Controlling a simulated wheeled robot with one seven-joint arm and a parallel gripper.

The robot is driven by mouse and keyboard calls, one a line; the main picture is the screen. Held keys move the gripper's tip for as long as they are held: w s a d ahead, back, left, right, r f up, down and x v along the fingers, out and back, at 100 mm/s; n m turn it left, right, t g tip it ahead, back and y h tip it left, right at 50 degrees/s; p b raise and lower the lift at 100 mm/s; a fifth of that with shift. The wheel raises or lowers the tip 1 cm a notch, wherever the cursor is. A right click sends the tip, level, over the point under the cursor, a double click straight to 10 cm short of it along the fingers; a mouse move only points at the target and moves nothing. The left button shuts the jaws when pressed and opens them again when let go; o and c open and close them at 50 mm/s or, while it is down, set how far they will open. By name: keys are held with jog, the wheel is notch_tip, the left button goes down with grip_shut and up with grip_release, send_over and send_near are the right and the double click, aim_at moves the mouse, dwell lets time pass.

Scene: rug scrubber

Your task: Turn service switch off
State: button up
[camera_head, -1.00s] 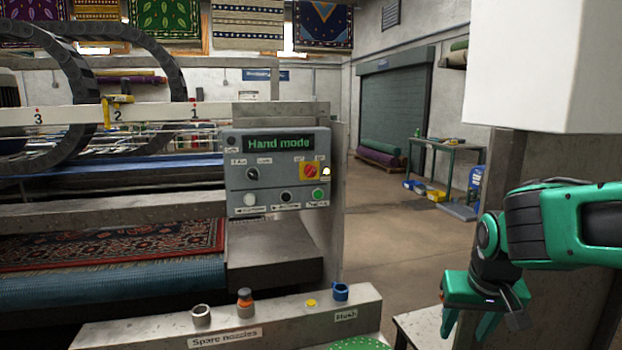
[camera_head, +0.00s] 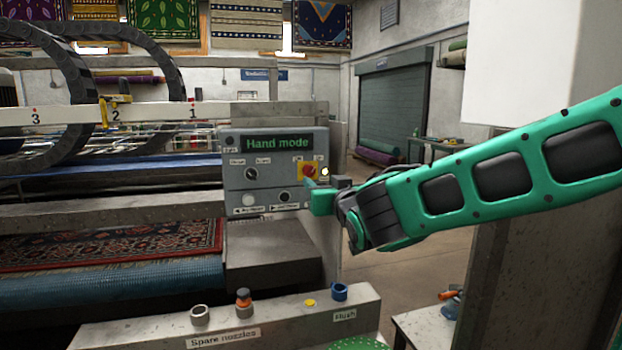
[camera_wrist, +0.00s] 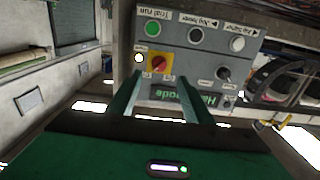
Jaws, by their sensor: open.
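The control panel (camera_head: 262,165) has a green "Hand mode" display. A red rotary switch on a yellow plate (camera_head: 308,170), likely the service switch, sits at its right; its small labels are too blurred to read. A pale lamp (camera_head: 325,171) glows beside it. In the upside-down wrist view the red switch (camera_wrist: 159,63) lies ahead, between the lines of the two fingers. My gripper (camera_head: 311,184) is at the panel's right edge, just below the switch in the head view. In the wrist view my gripper (camera_wrist: 160,82) is open and empty; I cannot tell whether it touches the switch.
A dark selector knob (camera_head: 251,173) is left on the panel. Push buttons line its lower edge; the green button (camera_wrist: 152,28) is hidden in the head view. A nozzle ledge (camera_head: 270,322) stands in front. Open floor lies to the right.

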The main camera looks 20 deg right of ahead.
aim_at(311, 173)
jog(key=w, duration=0.9)
jog(key=shift+w+d, duration=0.1)
jog(key=shift+w, duration=0.25)
jog(key=shift+c, duration=0.6)
jog(key=c, duration=0.9)
